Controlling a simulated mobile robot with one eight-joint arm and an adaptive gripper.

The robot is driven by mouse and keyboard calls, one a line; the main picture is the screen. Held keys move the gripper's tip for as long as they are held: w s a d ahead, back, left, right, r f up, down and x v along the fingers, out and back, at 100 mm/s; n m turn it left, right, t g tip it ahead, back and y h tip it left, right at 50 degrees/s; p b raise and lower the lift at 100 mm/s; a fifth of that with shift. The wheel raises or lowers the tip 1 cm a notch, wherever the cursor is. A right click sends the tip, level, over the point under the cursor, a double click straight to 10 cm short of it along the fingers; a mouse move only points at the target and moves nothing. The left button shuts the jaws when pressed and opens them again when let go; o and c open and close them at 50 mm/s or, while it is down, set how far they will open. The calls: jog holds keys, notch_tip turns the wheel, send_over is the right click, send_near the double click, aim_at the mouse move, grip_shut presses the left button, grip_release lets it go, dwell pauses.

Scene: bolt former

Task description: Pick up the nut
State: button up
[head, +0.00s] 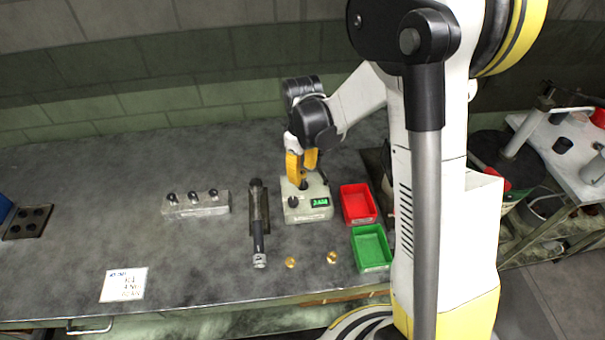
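Two small brass-coloured round pieces, which look like nuts, lie on the grey bench near its front edge: the left nut (290,262) and the right nut (332,257). The right one is just left of the green bin. My gripper (302,178) has yellow fingers pointing down over the grey device with a green display (308,207), behind both brass pieces and apart from them. A dark part shows at the fingertips. I cannot tell whether the fingers hold it or whether they are shut.
A red bin (358,204) and a green bin (371,249) stand right of the device. A dark cylindrical tool (257,222) lies left of it. Further left are a metal block with several pegs (196,206) and a paper sign (124,285).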

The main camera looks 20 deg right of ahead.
grip_shut()
jog(key=shift+r, duration=0.5)
jog(key=r+p, duration=0.1)
jog(key=r, duration=0.1)
jog(key=d+r, duration=0.1)
jog(key=r, duration=0.1)
jog(key=shift+s+p, duration=0.15)
jog(key=shift+p, duration=0.25)
jog(key=s+d+r+p, duration=0.2)
jog(key=d+r, duration=0.4)
jog(key=d, duration=0.4)
jog(key=shift+s+d, duration=0.15)
jog(key=shift+s, duration=0.25)
